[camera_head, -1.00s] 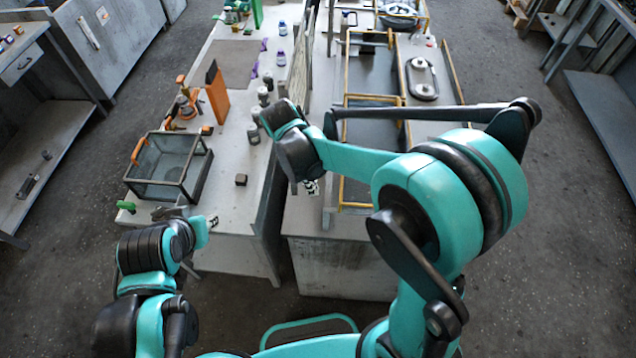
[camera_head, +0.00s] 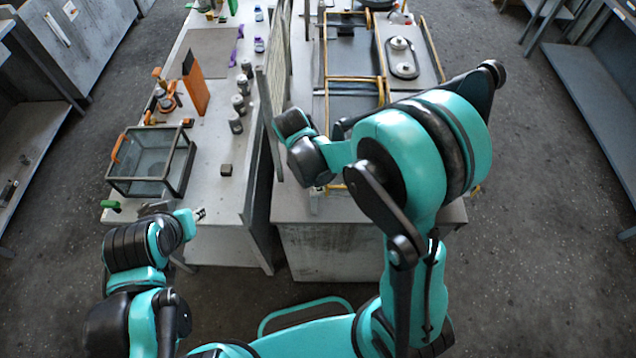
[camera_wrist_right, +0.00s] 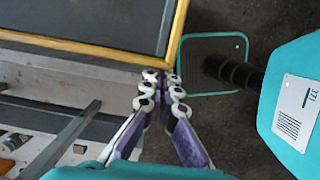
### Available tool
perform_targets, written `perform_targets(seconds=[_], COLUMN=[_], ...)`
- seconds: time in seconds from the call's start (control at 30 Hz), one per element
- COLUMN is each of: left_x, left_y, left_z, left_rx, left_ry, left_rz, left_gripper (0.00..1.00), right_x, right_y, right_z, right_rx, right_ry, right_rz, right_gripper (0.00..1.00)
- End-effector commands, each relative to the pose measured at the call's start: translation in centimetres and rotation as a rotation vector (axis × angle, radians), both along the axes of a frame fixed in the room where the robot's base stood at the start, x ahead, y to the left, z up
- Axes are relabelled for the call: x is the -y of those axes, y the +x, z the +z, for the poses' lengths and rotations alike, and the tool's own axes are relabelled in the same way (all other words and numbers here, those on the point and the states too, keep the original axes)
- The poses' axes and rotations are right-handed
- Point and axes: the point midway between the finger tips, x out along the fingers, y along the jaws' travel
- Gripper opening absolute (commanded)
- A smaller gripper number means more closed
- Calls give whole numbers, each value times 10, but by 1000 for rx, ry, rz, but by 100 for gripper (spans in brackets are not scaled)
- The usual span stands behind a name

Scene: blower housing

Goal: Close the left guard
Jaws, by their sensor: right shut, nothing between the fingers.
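Yellow-edged frames (camera_head: 354,78) lie along the right-hand table, reaching toward its near end; they look like the guards, but I cannot tell which is the left one or how far it stands open. In the right wrist view, a dark panel with a yellow edge (camera_wrist_right: 120,55) fills the upper left. My right gripper (camera_wrist_right: 160,82) is shut and empty, its tips close by the panel's near corner; contact is unclear. In the head view, my right wrist hides most of this gripper. My left gripper (camera_head: 199,214) hangs before the left table, away from the frames.
A glass box with an orange handle (camera_head: 150,165), a small dark block (camera_head: 226,170) and several grey cylinders (camera_head: 240,104) stand on the left table. An upright grey panel (camera_head: 271,118) divides the tables. A plate with two round knobs (camera_head: 402,57) lies right of the frames.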

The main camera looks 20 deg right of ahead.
Motion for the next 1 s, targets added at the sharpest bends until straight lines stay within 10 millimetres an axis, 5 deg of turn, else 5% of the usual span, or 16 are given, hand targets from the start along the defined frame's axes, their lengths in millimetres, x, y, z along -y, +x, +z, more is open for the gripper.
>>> perform_targets(seconds=[0.27, 0.8, 1.0], left_x=[0, 0, 0], left_y=[0, 0, 0], left_z=[-4, -21, -24], left_rx=[0, 0, 0], left_ry=[0, 0, 0], left_rz=[0, 0, 0], left_gripper=[32, 32, 32], right_x=[22, 159, 192], right_y=[-6, -47, -56], right_z=[-1, -1, -1], right_rx=[0, 0, -1], right_ry=[-1, -1, -1], right_rz=[-4, -8, -4], right_gripper=[0, 0, 0])
